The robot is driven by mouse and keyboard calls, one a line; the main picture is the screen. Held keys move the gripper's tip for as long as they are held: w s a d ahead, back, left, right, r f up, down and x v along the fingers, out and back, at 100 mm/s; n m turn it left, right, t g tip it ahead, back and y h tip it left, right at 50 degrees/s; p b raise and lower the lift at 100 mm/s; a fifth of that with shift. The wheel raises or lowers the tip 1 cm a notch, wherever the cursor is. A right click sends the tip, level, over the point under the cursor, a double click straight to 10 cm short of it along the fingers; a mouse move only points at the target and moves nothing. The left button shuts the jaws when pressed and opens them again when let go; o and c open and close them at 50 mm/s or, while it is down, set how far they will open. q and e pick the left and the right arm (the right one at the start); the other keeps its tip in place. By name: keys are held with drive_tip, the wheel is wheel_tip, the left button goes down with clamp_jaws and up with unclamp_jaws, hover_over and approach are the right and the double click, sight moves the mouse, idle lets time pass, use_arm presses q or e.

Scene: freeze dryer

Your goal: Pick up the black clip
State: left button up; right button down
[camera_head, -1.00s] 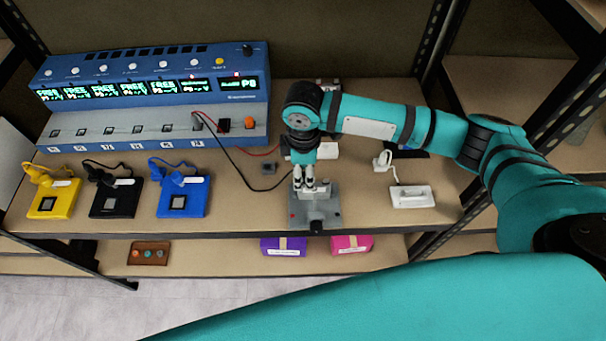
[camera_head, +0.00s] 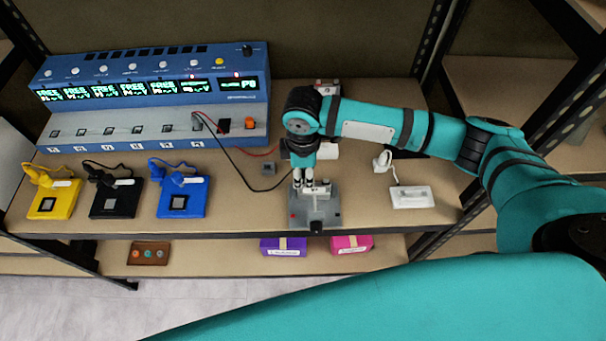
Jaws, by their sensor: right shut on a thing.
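My right gripper (camera_head: 312,184) points down over a grey fixture (camera_head: 332,215) near the shelf's front edge. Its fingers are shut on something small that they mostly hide. A black lead (camera_head: 240,173) runs from the blue device to the fingers, so the held thing appears to be the black clip at its end. I cannot make out the clip's shape, or whether it touches the fixture. My left gripper is not in view.
The blue device (camera_head: 150,82) stands at the back left. Yellow (camera_head: 40,207), black (camera_head: 100,208) and blue (camera_head: 196,207) pads lie in front of it. A white block (camera_head: 412,197) lies right of the fixture. Purple (camera_head: 283,246) and pink (camera_head: 351,244) boxes sit on the shelf below.

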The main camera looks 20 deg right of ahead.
drive_tip(key=shift+r, duration=0.6)
wheel_tip(320, 180, up, 2)
drive_tip(key=shift+r+b, duration=0.1)
drive_tip(key=shift+b, duration=0.35)
drive_tip(key=s+a+b, duration=0.1)
drive_tip(key=s+a, duration=0.1)
drive_tip(key=s, duration=0.5)
drive_tip(key=s+a+r, duration=0.1)
drive_tip(key=s+a, duration=0.1)
drive_tip(key=s, duration=0.6)
drive_tip(key=shift+s+r+b, duration=0.25)
drive_tip(key=shift+r+b, duration=0.05)
drive_tip(key=shift+b, duration=0.1)
drive_tip(key=shift+r, duration=0.1)
wheel_tip(320, 180, up, 3)
drive_tip(key=p, duration=0.5)
